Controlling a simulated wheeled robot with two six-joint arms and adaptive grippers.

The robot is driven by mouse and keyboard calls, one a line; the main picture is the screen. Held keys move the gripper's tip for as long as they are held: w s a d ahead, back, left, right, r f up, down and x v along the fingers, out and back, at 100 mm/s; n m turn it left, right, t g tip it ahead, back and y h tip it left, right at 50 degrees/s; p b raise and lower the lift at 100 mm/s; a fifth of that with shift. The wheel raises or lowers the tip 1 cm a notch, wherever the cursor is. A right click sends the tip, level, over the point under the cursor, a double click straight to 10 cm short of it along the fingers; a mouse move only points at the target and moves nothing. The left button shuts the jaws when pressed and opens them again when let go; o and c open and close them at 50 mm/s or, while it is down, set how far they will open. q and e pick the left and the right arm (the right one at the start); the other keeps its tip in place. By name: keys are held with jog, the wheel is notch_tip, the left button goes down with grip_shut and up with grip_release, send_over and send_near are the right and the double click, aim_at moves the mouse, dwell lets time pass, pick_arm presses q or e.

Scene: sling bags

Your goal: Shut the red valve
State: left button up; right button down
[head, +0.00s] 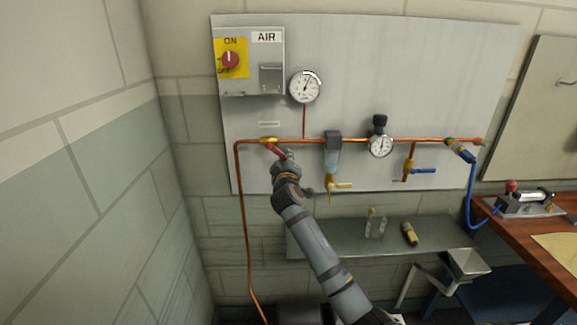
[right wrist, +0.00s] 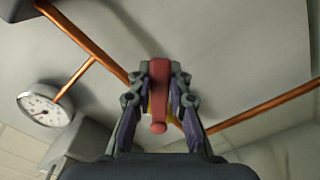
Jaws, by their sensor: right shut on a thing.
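The red valve handle (head: 276,150) sits on the copper pipe at the left of the wall panel, with its yellow brass body (head: 268,140) on the pipe. The handle slants down to the right from the body, at an angle to the pipe. My right gripper (head: 287,157) is at the handle's lower end. In the right wrist view the red handle (right wrist: 158,90) lies between the two fingers of my right gripper (right wrist: 160,95), which are shut on it. Part of the yellow body shows behind the fingers. My left gripper is not in view.
A pressure gauge (head: 305,86) and a switch box (head: 249,62) are above. A filter (head: 332,155), a regulator gauge (head: 381,145) and a blue-handled valve (head: 424,170) are to the right along the pipe. A grey shelf (head: 340,240) is below, and a wooden bench (head: 540,225) is at right.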

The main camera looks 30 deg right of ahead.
jog(key=shift+w+a+f+m+b, duration=0.45)
jog(key=shift+a+m+b, duration=0.3)
jog(key=shift+m+b, duration=1)
jog(key=shift+w+a+f+m+b, duration=0.45)
jog(key=shift+a+m+b, duration=0.25)
jog(key=shift+m+b, duration=1)
jog(key=shift+w+a+f+m+b, duration=0.45)
jog(key=shift+a+m+b, duration=0.3)
jog(key=shift+m+b, duration=1)
jog(key=shift+r, duration=0.1)
jog(key=c, duration=1.2)
grip_release()
jog(key=v, duration=1.2)
jog(key=shift+a, duration=0.1)
